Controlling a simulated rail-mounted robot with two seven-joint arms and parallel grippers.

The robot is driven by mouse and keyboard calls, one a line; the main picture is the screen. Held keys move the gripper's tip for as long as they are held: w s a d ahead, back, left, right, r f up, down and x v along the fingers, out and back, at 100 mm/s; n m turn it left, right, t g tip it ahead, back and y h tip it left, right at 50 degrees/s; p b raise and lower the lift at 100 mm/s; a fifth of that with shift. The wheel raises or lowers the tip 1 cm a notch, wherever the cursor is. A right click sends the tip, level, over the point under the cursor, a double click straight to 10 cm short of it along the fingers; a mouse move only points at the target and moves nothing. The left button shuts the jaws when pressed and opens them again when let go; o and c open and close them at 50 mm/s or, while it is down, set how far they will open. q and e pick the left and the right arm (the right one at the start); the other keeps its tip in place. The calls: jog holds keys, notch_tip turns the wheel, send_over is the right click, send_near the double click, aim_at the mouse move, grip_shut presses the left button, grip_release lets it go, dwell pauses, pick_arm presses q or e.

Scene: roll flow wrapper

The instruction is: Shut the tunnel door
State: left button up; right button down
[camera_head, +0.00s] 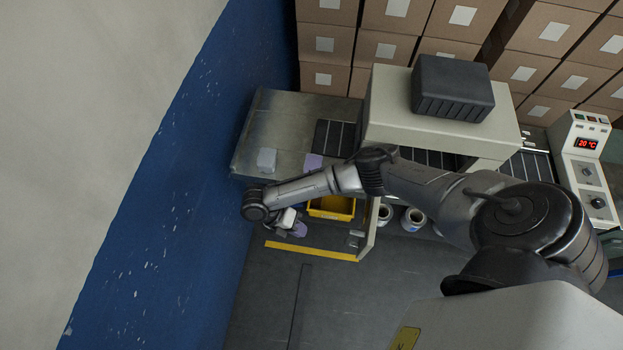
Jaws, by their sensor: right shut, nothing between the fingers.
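The beige wrapper tunnel (392,120) stands at the back, right of centre. A narrow pale panel (369,230), which looks like its door swung open, juts toward the front from the tunnel's left end. A small grey part (355,239), perhaps its handle, sits on the panel's left side. My right arm crosses in front of the tunnel and hides part of its front and the panel's upper end. My right gripper (290,230) is shut and empty, left of the panel and apart from it. My left gripper is not in view.
A yellow bin (332,208) sits between gripper and panel. A metal table (262,125) bears a pale block (266,160). A dark crate (450,88) tops the tunnel. White rolls (413,219) lie right of the panel. A blue wall (180,190) bounds the left; front floor is clear.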

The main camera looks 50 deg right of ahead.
jog(key=s+d+f+p, duration=0.1)
jog(key=s+d+f, duration=0.2)
jog(key=s, duration=0.2)
jog(key=s+d+f+h, duration=0.1)
jog(key=s+d+f, duration=0.2)
jog(key=s, duration=0.2)
jog(key=shift+d+p, duration=0.4)
jog(key=shift+r, duration=0.1)
